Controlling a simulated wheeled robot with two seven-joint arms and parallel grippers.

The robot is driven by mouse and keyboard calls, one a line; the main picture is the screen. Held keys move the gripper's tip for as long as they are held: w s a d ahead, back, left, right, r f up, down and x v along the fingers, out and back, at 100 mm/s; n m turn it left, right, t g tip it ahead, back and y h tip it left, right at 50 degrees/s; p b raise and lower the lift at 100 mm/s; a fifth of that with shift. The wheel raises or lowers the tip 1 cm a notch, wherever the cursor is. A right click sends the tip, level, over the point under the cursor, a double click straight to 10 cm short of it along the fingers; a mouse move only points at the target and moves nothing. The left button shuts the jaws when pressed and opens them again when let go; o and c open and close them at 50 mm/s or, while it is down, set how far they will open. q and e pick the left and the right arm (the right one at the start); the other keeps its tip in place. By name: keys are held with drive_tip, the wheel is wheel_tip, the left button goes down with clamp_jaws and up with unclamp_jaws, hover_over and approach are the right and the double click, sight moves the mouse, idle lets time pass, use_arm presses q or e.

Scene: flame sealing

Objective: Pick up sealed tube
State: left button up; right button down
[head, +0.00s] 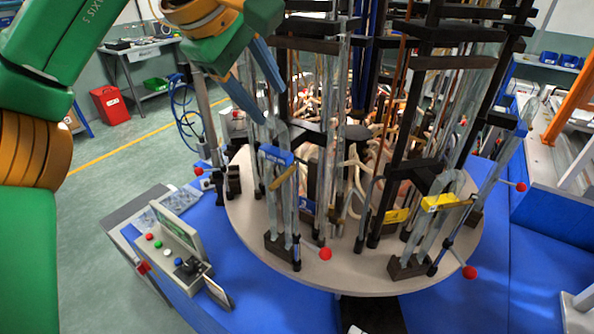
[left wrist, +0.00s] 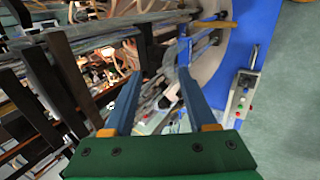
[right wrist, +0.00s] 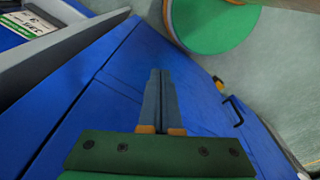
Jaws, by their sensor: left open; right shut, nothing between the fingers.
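My left gripper (head: 272,108) is open at the upper left of the turntable, its two blue fingers pointing down beside the tall glass tubes. In the left wrist view its fingers (left wrist: 158,74) stand apart, with glassy tube shapes beyond and between them. A clear glass tube (head: 275,190) stands upright in a black holder with a blue clamp (head: 276,155), below the left fingertips. More glass tubes (head: 430,205) stand at the right by a yellow clamp (head: 440,202). I cannot tell which tube is sealed. My right gripper (right wrist: 161,75) is shut and empty above a blue surface.
The round turntable (head: 345,278) carries several dark posts and rods crowded around the tubes. A control panel (head: 175,240) with buttons sits at the left on the blue base (head: 225,300). A red bin (head: 110,105) stands on the open floor at the left.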

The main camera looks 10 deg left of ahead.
sight(272, 121)
use_arm(q)
drive_tip(key=f, duration=0.2)
drive_tip(key=w+f, duration=0.1)
drive_tip(key=f, duration=0.2)
drive_tip(key=shift+w+d+f+p, duration=0.1)
drive_tip(key=shift+w+d+p, duration=0.05)
drive_tip(key=shift+p, duration=0.25)
drive_tip(key=shift+w+d+f, duration=0.15)
drive_tip(key=shift+w+f, duration=0.1)
drive_tip(key=shift+w, duration=0.15)
drive_tip(key=shift+d, duration=0.1)
drive_tip(key=c, duration=0.5)
drive_tip(key=shift+s+r, duration=0.1)
drive_tip(key=shift+s, duration=0.1)
clamp_jaws()
drive_tip(key=shift+w, duration=0.1)
